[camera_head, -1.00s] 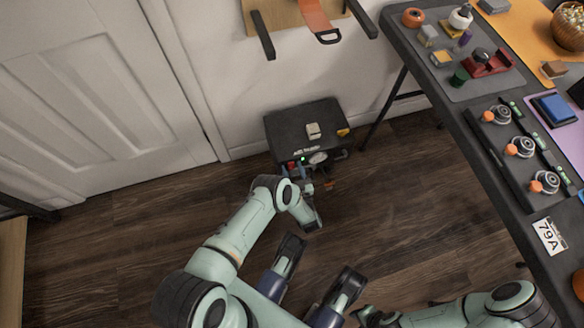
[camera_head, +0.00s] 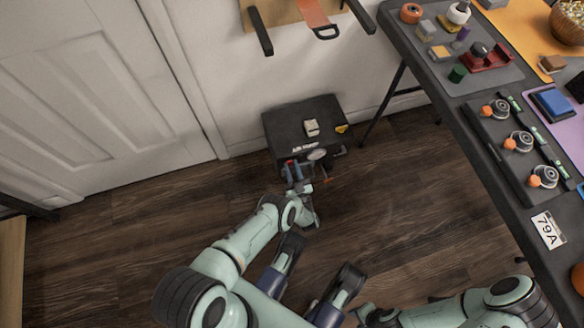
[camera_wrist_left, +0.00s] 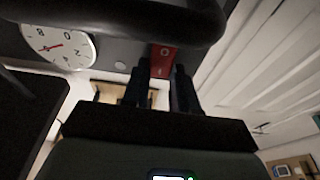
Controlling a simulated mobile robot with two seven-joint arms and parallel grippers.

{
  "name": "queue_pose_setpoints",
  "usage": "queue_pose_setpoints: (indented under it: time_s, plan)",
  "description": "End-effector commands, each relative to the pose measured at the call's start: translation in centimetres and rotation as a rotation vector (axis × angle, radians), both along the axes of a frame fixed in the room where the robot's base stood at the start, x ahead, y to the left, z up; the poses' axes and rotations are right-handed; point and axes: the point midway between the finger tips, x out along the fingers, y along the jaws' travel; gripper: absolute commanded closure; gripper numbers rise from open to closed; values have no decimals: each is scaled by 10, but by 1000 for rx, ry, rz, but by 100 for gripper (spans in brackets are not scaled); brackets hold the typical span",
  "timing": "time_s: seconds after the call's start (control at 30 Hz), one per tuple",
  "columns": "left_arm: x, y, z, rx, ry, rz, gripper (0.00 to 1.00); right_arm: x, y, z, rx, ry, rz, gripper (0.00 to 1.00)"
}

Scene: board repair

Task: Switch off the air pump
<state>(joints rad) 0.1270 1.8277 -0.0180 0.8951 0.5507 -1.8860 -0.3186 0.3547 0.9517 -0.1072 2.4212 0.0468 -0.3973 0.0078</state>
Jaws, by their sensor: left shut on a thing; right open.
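The air pump (camera_head: 285,128) is a black box on the floor against the wall, with a light label on its front edge. Its white dial (camera_head: 317,155) also shows in the left wrist view (camera_wrist_left: 58,45). My left gripper (camera_head: 294,170) is at the pump's front, left of the dial in the head view. In the left wrist view its dark fingers (camera_wrist_left: 163,85) are shut on a red switch (camera_wrist_left: 163,58), one finger on each side. The switch's exact position is hard to read. My right gripper (camera_head: 365,316) is open at the bottom of the head view, far from the pump.
A dark workbench (camera_head: 440,120) with several parts stands on the right, its leg close to the pump. A wooden wall shelf (camera_head: 285,14) with dark brackets is above the pump. A white door (camera_head: 90,100) is on the left. The wooden floor (camera_head: 120,225) there is clear.

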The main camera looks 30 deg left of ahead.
Motion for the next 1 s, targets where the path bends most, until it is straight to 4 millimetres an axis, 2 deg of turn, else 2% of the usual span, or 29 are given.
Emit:
queue_pose_setpoints:
  time_s: [0.5, 0.53, 0.6, 1.0]
  plan:
    - [1, 1, -1, 34, -29, 0, 100, 0, 0, 0, 1, -2, 1, 57]
    - [1, 1, -1, 34, -29, 0, 63, 0, 0, 0, 1, -2, 1, 57]
    - [1, 1, -1, 34, -29, 0, 47, 0, 0, 0, 1, -2, 1, 57]
    - [-1, 1, -2, 34, -28, -1, 47, 0, 0, 0, 1, -2, 1, 57]
